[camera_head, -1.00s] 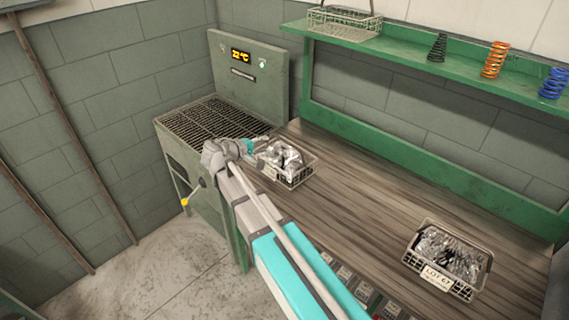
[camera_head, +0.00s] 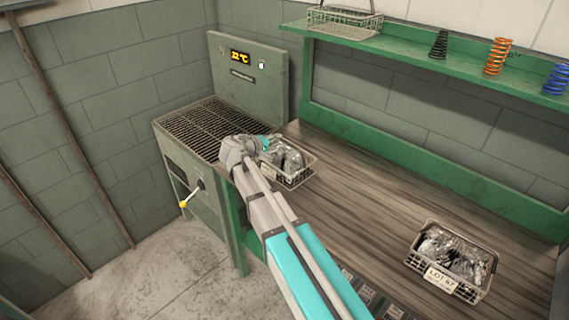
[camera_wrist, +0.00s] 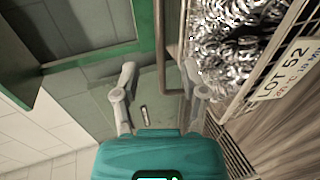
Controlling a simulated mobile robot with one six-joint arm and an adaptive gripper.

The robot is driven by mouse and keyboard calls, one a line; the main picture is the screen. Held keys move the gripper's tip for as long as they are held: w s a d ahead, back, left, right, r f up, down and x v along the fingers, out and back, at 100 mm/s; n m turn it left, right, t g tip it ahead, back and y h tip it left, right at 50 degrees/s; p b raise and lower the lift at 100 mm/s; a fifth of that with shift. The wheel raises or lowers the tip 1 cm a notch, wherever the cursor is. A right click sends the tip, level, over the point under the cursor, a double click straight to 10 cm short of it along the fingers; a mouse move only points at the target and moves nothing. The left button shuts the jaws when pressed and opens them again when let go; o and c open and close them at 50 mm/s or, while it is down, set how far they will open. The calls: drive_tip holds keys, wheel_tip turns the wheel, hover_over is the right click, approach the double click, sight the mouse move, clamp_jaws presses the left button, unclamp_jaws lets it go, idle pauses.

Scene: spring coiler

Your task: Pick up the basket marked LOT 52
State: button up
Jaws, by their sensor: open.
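The basket marked LOT 52 (camera_wrist: 243,98) fills the right side of the wrist view, with its label facing me and shiny metal pieces inside. Its thin brownish handle bar (camera_wrist: 161,45) shows between my fingers in the picture; I cannot tell its depth, and no finger is seen closed on it. My gripper (camera_wrist: 157,72) is open, with the two fingers well apart and the basket body to their right. In the head view the basket (camera_head: 296,183) stands on the bench beside the grated unit, partly hidden by my wrist, which hides the fingers.
A second basket, marked LOT 67 (camera_head: 437,278), stands on the wooden bench (camera_head: 360,215) at right. The grated unit (camera_head: 187,122) with a raised back panel is at left. A green shelf (camera_head: 400,48) above holds an empty wire basket (camera_head: 345,22) and several springs. The bench middle is clear.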

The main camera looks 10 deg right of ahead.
sight(284, 141)
drive_tip(key=shift+b+x, duration=0.9)
drive_tip(key=shift+x, duration=1.7)
drive_tip(key=shift+a, duration=0.1)
clamp_jaws()
